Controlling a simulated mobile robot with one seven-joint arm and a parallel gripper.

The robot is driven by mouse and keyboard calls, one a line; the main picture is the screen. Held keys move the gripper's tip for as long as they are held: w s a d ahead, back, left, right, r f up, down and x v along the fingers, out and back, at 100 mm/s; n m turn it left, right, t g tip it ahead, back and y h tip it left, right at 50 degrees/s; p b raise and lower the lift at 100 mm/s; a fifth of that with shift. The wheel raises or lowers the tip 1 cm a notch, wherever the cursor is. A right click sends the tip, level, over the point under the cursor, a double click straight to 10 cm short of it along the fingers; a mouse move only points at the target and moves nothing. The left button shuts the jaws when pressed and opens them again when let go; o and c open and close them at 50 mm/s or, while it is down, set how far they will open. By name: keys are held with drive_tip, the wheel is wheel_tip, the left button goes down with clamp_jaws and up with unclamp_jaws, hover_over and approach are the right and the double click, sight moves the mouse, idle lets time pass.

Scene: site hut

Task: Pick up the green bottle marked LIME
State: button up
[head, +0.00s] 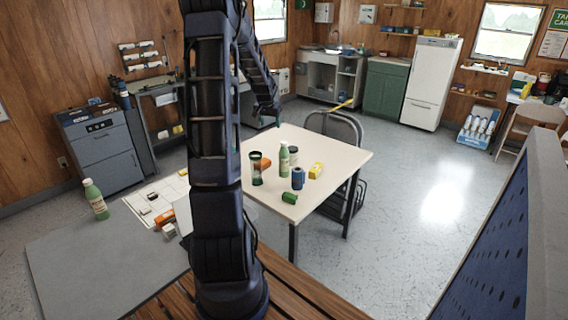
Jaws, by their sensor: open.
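Two green bottles with white caps are in the head view. One bottle (284,160) stands upright on the white table (335,157), among small items. The other bottle (96,201) stands upright at the left, at the back of a grey surface (95,262). Both have pale labels, but the lettering is too small to read, so I cannot tell which is marked LIME. My gripper (267,110) is small in the view, at the end of my raised arm. It appears above the far left part of the white table, apart from both bottles, open and empty.
Near the table bottle are a dark-capped green jar (256,168), a blue can (298,178), a yellow box (316,170) and a green block (289,198). A dark chair (335,124) stands behind the table. A blue pegboard panel (505,240) is at the right. Open floor lies right of the table.

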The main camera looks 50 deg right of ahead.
approach(284, 142)
drive_tip(key=w, duration=0.1)
drive_tip(key=shift+m+g, duration=0.3)
drive_tip(key=shift+m, duration=0.1)
drive_tip(key=x, duration=0.4)
drive_tip(key=shift+d+f, duration=0.1)
drive_tip(key=shift+d, duration=0.2)
drive_tip(key=shift+a+x, duration=0.15)
drive_tip(key=shift+x, duration=1.25)
drive_tip(key=shift+a+x, duration=0.2)
drive_tip(key=shift+x, duration=1.2)
drive_tip(key=shift+s+f, duration=0.1)
drive_tip(key=shift+s, duration=0.05)
drive_tip(key=c, duration=1.3)
